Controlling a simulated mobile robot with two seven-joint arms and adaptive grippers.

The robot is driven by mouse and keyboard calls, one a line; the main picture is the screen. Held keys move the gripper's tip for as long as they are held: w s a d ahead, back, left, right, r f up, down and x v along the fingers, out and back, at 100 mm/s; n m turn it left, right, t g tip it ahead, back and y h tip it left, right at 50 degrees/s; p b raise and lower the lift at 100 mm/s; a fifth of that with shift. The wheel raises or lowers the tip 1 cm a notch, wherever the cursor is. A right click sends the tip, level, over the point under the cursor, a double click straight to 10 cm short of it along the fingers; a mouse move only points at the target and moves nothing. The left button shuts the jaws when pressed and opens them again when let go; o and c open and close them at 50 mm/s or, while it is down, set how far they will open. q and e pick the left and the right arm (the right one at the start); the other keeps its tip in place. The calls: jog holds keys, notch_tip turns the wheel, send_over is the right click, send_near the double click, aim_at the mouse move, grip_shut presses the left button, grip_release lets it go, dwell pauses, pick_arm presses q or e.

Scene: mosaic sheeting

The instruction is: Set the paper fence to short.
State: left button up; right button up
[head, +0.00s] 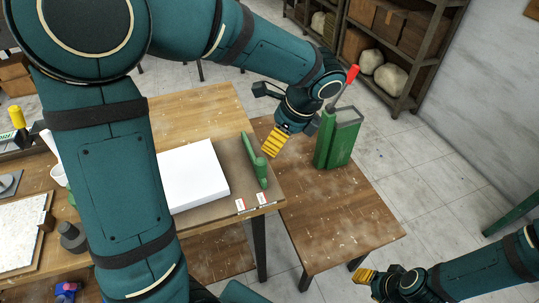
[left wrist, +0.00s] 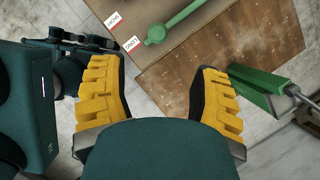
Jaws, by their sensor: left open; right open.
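The paper fence (head: 249,150) is a green bar with a round knob, lying on a brown board beside a stack of white paper. My left gripper (head: 275,143) is open and empty, above and just right of the fence. Its yellow fingers (left wrist: 158,78) are spread in the wrist view. My right gripper (head: 366,275) is open at the lower right, away from the fence.
A green upright device (head: 338,140) with a red-tipped lever stands on the lower wooden table, right of my left gripper; it shows in the wrist view (left wrist: 262,88). The white paper stack (head: 194,174) is left of the fence. The lower table's front (head: 340,222) is clear.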

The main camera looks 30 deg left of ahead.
aim_at(262, 161)
pick_arm(q)
jog(key=b+x, duration=0.2)
jog(key=x, duration=1.1)
jog(key=shift+s+f+b, duration=0.2)
jog(key=shift+f+b, duration=0.1)
jog(key=shift+b, duration=0.1)
pick_arm(e)
jog(key=f, duration=0.1)
jog(key=s+f, duration=0.1)
jog(key=shift+s+a+f, duration=0.1)
jog(key=shift+f, duration=0.3)
pick_arm(q)
jog(key=shift+o, duration=0.2)
